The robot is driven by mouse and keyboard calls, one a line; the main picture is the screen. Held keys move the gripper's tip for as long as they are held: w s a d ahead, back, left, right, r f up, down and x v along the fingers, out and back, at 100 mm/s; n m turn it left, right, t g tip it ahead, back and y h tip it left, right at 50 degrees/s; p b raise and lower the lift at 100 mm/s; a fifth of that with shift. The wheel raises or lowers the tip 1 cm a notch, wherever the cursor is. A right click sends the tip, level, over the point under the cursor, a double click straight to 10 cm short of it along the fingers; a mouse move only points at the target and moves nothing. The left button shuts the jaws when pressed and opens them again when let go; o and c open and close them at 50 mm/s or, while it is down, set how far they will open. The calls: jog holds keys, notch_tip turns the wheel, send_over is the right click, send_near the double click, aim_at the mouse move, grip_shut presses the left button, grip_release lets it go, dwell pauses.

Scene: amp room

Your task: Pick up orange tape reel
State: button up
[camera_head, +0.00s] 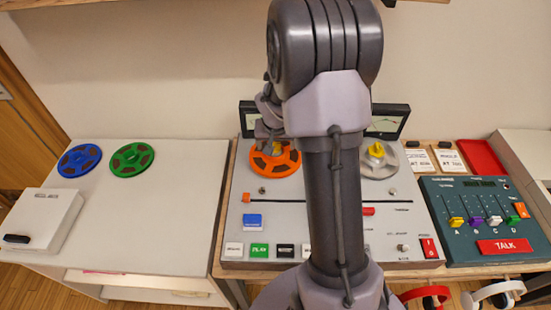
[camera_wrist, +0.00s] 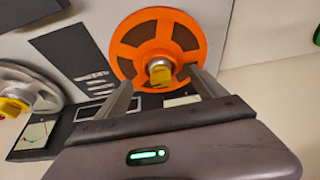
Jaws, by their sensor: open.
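The orange tape reel (camera_head: 272,163) sits on the left spindle of the grey tape machine (camera_head: 385,225), with a yellow knob at its hub. In the wrist view the orange tape reel (camera_wrist: 135,62) is ahead of the fingers, with its yellow hub knob (camera_wrist: 161,75) between and beyond the fingertips. My gripper (camera_wrist: 161,84) is open and empty, and the two fingers appear to straddle the line of the hub. I cannot tell whether a finger touches the reel. In the head view my arm hides part of the machine and most of the gripper.
A grey reel with a yellow knob (camera_head: 376,150) is on the right spindle. Blue (camera_head: 80,160) and green (camera_head: 132,159) reels lie on the left table. A mixer (camera_head: 482,220) is at right. Meters stand behind the reels.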

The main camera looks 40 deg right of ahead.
aim_at(276, 149)
jog(key=b+x, duration=0.1)
jog(key=x, duration=0.3)
jog(key=shift+s+a+f, duration=0.1)
jog(key=shift+s+a, duration=0.05)
jog(key=shift+s, duration=0.05)
jog(key=shift+w+f, duration=0.1)
jog(key=shift+w, duration=0.05)
jog(key=shift+c, duration=0.7)
grip_shut()
